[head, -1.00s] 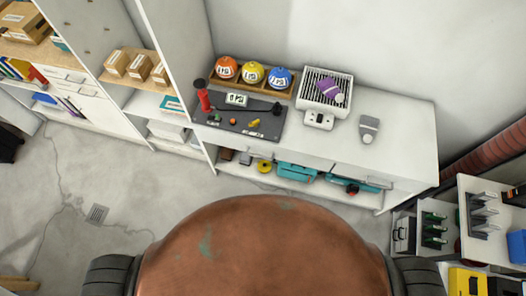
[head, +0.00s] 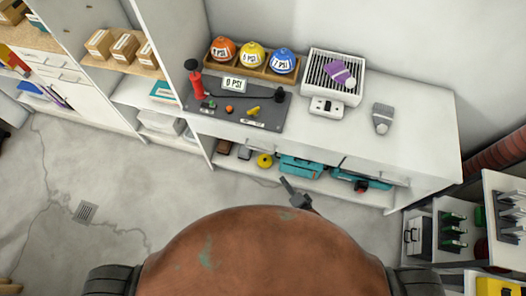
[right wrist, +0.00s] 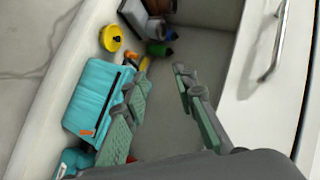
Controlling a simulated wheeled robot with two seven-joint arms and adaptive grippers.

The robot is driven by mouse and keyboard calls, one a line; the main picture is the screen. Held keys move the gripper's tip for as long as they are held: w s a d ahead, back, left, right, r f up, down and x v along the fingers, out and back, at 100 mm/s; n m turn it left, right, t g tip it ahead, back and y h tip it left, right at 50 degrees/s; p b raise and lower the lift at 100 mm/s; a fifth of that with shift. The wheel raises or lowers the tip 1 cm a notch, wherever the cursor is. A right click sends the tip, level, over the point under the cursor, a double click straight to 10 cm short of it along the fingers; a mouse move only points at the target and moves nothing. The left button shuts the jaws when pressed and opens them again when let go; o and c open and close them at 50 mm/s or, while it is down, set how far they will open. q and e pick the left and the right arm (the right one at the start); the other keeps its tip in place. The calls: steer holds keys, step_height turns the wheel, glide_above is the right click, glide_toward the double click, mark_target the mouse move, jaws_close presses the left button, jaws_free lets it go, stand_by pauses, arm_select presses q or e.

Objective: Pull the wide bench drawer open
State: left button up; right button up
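The white workbench (head: 420,130) stands against the wall, with drawer fronts under its top. A bar handle (head: 395,180) shows on the front at the right. In the right wrist view a metal bar handle (right wrist: 277,42) sits on a white drawer front (right wrist: 258,85), to the right of my fingers. My right gripper (head: 297,194) is in front of the bench, near the lower shelf. In the right wrist view its two fingers (right wrist: 161,80) are apart with nothing between them, and they do not touch the handle. My left gripper is not in view.
Teal cases (head: 300,167) and a yellow roll (head: 265,160) lie on the open lower shelf. The bench top holds labelled spheres (head: 253,55), a dark panel (head: 235,108) and a white grille box (head: 333,75). Floor at left is clear.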

mark_target(260, 150)
steer(key=w+a+r+m+t+y+b, duration=0.4)
steer(key=a+r, duration=0.4)
steer(key=r, duration=0.5)
steer(key=shift+g+h, duration=0.5)
steer(key=b+x, duration=0.1)
steer(key=x, duration=0.7)
steer(key=shift+w+r, duration=0.15)
steer(key=shift+w, duration=0.1)
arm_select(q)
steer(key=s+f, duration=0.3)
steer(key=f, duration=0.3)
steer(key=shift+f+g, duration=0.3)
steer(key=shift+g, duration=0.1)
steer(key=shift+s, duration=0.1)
arm_select(e)
steer(key=shift+c, duration=0.4)
jaws_close()
